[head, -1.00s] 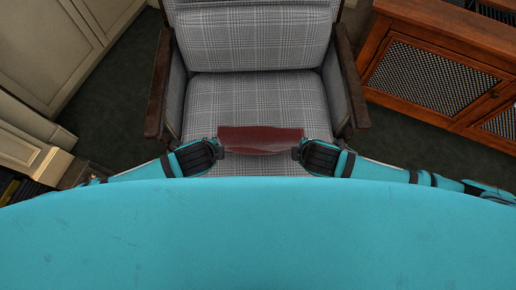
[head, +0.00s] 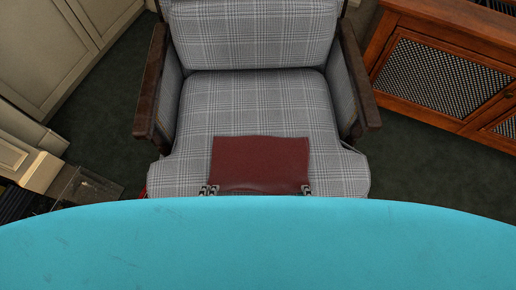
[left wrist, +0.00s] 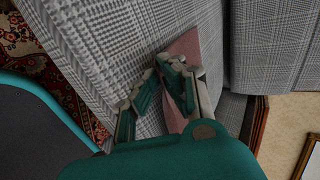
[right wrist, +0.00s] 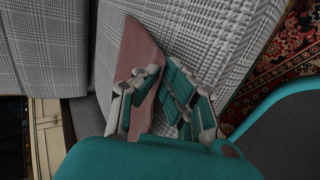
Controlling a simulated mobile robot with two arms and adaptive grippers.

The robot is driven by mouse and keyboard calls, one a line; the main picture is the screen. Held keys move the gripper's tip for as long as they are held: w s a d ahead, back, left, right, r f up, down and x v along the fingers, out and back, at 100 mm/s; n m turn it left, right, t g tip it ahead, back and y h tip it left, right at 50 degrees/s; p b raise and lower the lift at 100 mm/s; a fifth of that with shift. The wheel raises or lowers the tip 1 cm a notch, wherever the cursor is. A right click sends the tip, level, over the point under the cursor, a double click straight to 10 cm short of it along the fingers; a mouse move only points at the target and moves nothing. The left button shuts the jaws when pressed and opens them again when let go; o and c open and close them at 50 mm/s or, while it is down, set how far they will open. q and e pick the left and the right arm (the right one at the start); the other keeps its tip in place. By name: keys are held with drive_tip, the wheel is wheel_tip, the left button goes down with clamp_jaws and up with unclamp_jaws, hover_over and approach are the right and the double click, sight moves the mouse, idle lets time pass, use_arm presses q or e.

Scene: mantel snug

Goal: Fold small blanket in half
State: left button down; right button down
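The small dark red blanket (head: 260,163) lies spread on the chair seat in the head view. Its front edge dips behind my own teal body, so whether it is doubled is unclear. My left gripper (head: 209,190) is at the blanket's front left corner and my right gripper (head: 306,189) at its front right corner; only their tips show. The blanket shows beside and behind the inner fingers in the left wrist view (left wrist: 185,45) and right wrist view (right wrist: 135,50). Both grippers look part open, with a narrow gap between fingertips; contact with the cloth is hard to judge.
The plaid armchair (head: 255,100) has wooden arms on the left (head: 152,85) and right (head: 359,80). A wooden cabinet (head: 450,70) stands at right, a pale cabinet (head: 60,50) at left. The seat behind the blanket is clear.

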use_arm(q)
drive_tip(key=c, duration=1.2)
unclamp_jaws()
use_arm(e)
drive_tip(key=c, duration=1.2)
unclamp_jaws()
use_arm(q)
drive_tip(key=shift+s, duration=0.1)
use_arm(e)
drive_tip(key=shift+s, duration=0.1)
use_arm(q)
drive_tip(key=shift+s+r, duration=0.15)
drive_tip(key=shift+r, duration=0.25)
use_arm(e)
drive_tip(key=shift+s+r, duration=0.15)
drive_tip(key=shift+r, duration=0.25)
use_arm(q)
drive_tip(key=s+r, duration=0.5)
drive_tip(key=r, duration=0.3)
drive_tip(key=shift+s, duration=0.35)
use_arm(e)
drive_tip(key=s+r, duration=0.5)
drive_tip(key=r, duration=0.3)
drive_tip(key=shift+s, duration=0.35)
use_arm(q)
drive_tip(key=shift+r, duration=0.1)
use_arm(e)
drive_tip(key=shift+r, duration=0.1)
